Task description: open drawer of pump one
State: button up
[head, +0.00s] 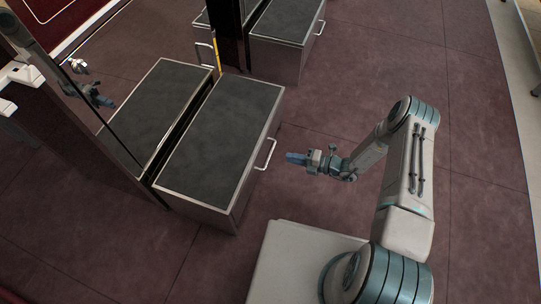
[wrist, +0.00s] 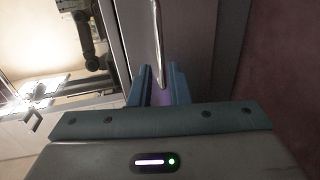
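A low metal unit with a dark grey top (head: 222,135) stands against the dark, mirror-like pump panel. Its right side is the drawer front (head: 246,178), which looks flush with the unit. A pale bar handle (head: 267,155) is on this front. My gripper (head: 290,158) is just right of the handle, at about its height, and seems apart from it. In the wrist view, my gripper's two blue fingers (wrist: 159,88) are spread with a gap. The handle bar (wrist: 156,35) runs down to the gap between the fingertips. Contact cannot be told.
Another similar unit with a handle (head: 288,45) stands further back. The reflective panel (head: 130,115) on the left mirrors the unit and my arm. The reddish tiled floor (head: 400,60) is clear to the right and behind my arm.

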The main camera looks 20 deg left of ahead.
aim_at(271, 153)
jog(key=b+x, duration=0.2)
jog(key=x, duration=0.7)
jog(key=shift+s+a, duration=0.1)
jog(key=shift+a, duration=0.1)
jog(key=shift+d, duration=0.1)
grip_shut()
